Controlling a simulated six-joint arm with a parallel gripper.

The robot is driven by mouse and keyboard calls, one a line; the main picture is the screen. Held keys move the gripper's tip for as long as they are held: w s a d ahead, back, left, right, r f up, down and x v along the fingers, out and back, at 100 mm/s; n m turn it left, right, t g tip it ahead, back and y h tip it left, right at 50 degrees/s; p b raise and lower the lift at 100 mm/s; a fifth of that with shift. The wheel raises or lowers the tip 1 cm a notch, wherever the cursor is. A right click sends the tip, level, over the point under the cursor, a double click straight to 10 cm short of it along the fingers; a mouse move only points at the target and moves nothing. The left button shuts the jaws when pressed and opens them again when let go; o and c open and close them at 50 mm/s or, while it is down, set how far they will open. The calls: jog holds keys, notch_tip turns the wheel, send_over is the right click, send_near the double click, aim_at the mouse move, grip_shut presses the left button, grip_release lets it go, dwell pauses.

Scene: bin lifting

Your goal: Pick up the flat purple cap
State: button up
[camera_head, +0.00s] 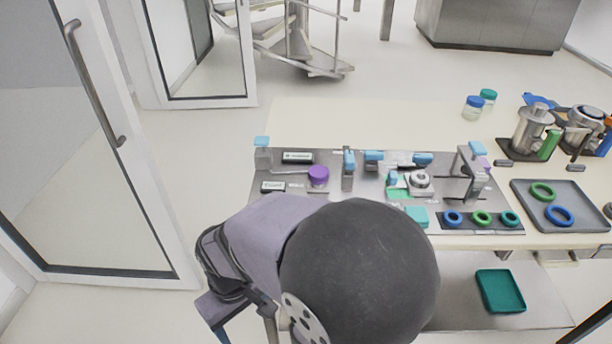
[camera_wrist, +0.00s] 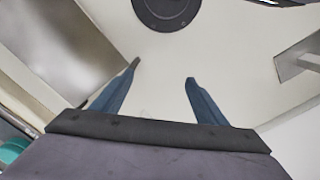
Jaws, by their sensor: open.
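The purple cap (camera_head: 318,175) sits on the left part of the grey board on the table, in the head view. It looks like a short round cap on a small stand or jar; I cannot tell which. A second, paler purple piece (camera_head: 479,160) shows at the top of a bracket on the board's right; its shape is partly hidden. My gripper shows in the wrist view (camera_wrist: 163,80), with two blue fingers apart and nothing between them. In the head view my arm hides the gripper. The purple cap is not in the wrist view.
The grey board (camera_head: 330,207) carries blue-topped clamps (camera_head: 373,158) and a rack of blue and green rings (camera_head: 482,218). A grey tray with rings (camera_head: 590,192) lies right. Two jars (camera_head: 473,108) stand behind. A glass door (camera_head: 95,150) is at left. The table's back left is clear.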

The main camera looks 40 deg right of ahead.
aim_at(318, 170)
jog(key=s+d+r+m+g+p, duration=0.25)
jog(key=d+r+m+p, duration=0.2)
jog(key=d+p, duration=0.3)
jog(key=w+d+r+m+p, duration=0.1)
jog(key=w+d+p, duration=0.1)
jog(key=d, duration=0.4)
jog(key=w+d+r+m+t+p, duration=0.1)
jog(key=w+d+r+p, duration=0.1)
jog(key=w+d, duration=0.2)
jog(key=w+d+r+m+t+p, duration=0.1)
jog(key=w+d+p, duration=0.1)
jog(key=d, duration=0.7)
jog(key=shift+w+r+m+t+h, duration=0.2)
jog(key=shift+w+m+t+h, duration=0.05)
jog(key=shift+w+m+h, duration=0.15)
jog(key=w+d+r+m+t+h, duration=0.25)
jog(key=w+d+r, duration=0.35)
jog(key=w+d, duration=0.3)
jog(key=shift+w+p+x, duration=0.15)
jog(key=shift+p+x, duration=0.8)
jog(key=shift+x, duration=0.8)
jog(key=shift+w+p+x, duration=0.2)
jog(key=shift+p+x, duration=0.7)
jog(key=shift+x, duration=0.85)
jog(key=shift+c, duration=0.4)
